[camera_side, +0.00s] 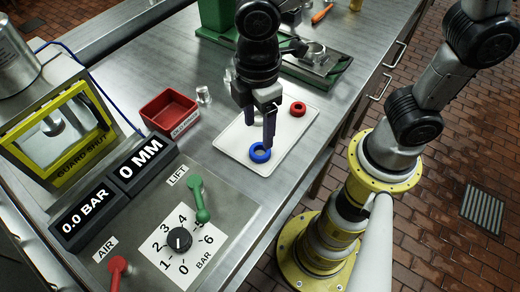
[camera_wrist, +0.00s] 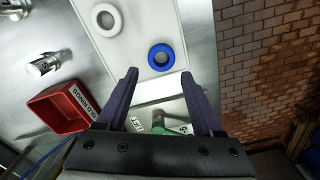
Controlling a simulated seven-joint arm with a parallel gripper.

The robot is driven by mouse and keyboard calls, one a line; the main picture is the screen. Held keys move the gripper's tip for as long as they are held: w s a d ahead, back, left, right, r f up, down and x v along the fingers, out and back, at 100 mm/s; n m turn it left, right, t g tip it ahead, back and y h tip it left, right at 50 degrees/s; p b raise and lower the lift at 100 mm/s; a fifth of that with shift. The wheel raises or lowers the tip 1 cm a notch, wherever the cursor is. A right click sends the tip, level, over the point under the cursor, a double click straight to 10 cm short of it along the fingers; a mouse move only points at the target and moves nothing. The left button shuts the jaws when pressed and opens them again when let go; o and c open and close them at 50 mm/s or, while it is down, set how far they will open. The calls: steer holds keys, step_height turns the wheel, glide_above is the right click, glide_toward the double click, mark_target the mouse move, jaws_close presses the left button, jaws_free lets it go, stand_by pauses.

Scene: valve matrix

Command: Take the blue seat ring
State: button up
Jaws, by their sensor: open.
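The blue seat ring (camera_side: 260,159) lies flat on the white tray (camera_side: 235,148). In the wrist view the blue ring (camera_wrist: 161,69) is whole and clear, beyond the fingertips and roughly centred between them. My gripper (camera_side: 259,134) is open and empty, pointing down above the tray close to the blue ring. One finger appears just above the ring's far edge in the side view. In the wrist view the two dark fingers of my gripper (camera_wrist: 159,76) stand apart with nothing between them.
A red ring (camera_side: 298,113) lies farther back on the tray; a white ring (camera_wrist: 96,19) shows in the wrist view. A red bin (camera_side: 154,123) labelled old rings is left of the tray. A green lever (camera_side: 198,197) and pressure dial (camera_side: 180,239) are in front. A green-based fixture (camera_side: 320,70) stands behind.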

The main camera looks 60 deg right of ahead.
mark_target(258, 147)
steer(key=shift+a+f, duration=0.15)
steer(key=shift+f, duration=3.1)
jaws_close()
